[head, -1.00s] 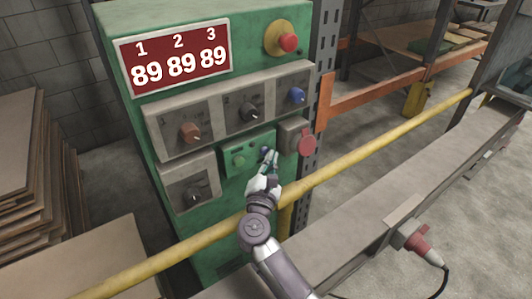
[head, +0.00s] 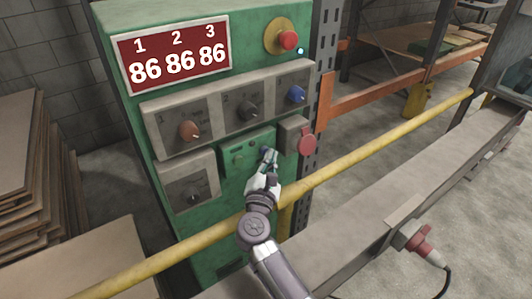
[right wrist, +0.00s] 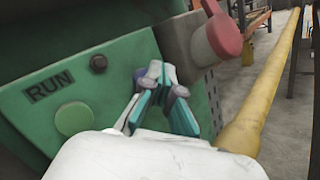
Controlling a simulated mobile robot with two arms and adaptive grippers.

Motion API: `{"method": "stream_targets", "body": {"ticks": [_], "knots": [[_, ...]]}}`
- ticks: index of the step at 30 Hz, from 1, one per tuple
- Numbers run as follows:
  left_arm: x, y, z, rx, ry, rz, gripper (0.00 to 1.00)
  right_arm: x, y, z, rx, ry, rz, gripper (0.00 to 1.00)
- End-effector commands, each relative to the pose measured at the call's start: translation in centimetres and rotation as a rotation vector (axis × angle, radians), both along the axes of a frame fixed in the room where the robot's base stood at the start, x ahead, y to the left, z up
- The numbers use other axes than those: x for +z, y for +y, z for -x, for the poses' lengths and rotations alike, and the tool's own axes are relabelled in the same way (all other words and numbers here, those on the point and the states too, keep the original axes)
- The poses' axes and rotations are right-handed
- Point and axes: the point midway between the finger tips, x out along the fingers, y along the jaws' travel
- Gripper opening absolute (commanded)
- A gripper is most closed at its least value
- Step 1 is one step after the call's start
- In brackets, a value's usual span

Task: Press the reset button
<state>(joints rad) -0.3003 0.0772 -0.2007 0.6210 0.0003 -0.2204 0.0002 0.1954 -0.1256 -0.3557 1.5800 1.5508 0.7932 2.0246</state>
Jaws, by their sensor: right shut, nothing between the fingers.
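A green control cabinet (head: 225,225) stands ahead, with a small green button panel (head: 232,165) low on its front. A green button (head: 238,158) sits at the panel's left; it also shows in the right wrist view (right wrist: 74,118), below a RUN label (right wrist: 49,86). No reset label can be read. A bluish button seems to sit at the panel's right, mostly hidden behind my right gripper (head: 270,158). That gripper is shut and empty, its tips at or very near that spot; contact cannot be told. It also shows in the right wrist view (right wrist: 160,78).
A red-capped socket (head: 306,143) juts out just right of the panel. A yellow rail (head: 360,150) crosses in front of the cabinet, beneath my right arm. A red button (head: 289,40) and a display (head: 175,55) reading 86 are above.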

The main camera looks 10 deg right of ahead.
Motion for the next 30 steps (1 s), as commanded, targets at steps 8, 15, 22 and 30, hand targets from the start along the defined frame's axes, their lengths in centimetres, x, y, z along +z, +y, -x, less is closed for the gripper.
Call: {"method": "stream_targets", "body": {"ticks": [8, 15, 22, 30], "knots": [[-0.1, -0.2, 0.0, 0.0, 0.0, 0.002, 0.4, 0.0, -0.1, 0.2, 0.0, 0.0, 0.0, 0.0], [0.2, 0.1, 0.0, -0.001, 0.0, -0.001, 0.4, -0.1, -0.6, 1.8, 0.0, 0.002, 0.0, 0.0], [0.4, 0.5, 0.1, 0.0, 0.002, -0.006, 0.4, 0.0, -1.4, 4.0, 0.0, 0.0, 0.0, 0.0], [0.4, 0.5, 0.1, 0.001, 0.002, -0.006, 0.4, 0.0, -2.1, 5.8, 0.0, 0.0, 0.0, 0.0]]}}
